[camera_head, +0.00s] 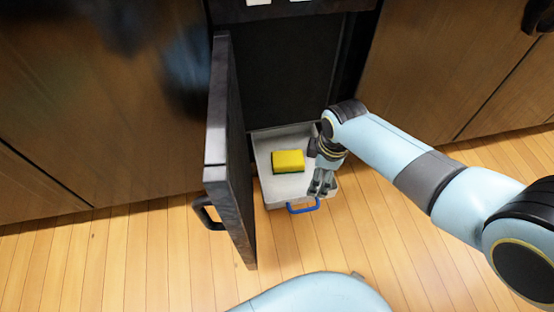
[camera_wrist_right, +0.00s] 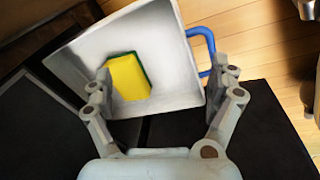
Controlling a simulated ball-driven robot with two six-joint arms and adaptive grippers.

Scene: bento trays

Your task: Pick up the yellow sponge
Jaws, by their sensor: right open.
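The yellow sponge (camera_head: 288,161) has a dark green underside and lies in a light grey tray (camera_head: 270,191) with a blue handle. In the right wrist view the sponge (camera_wrist_right: 129,77) lies near the left finger, partly behind its tip. My right gripper (camera_head: 322,183) is at the right side of the tray, to the right of the sponge and apart from it in the head view. In the wrist view my right gripper (camera_wrist_right: 165,82) has its fingers spread wide, with nothing between them held. My left gripper is not in view.
The tray stands in the opening of a dark cabinet. An open dark door (camera_head: 228,160) with a handle stands just left of the tray. Brown cabinet fronts (camera_head: 100,110) flank the opening. The wooden floor (camera_head: 150,260) in front is mostly clear.

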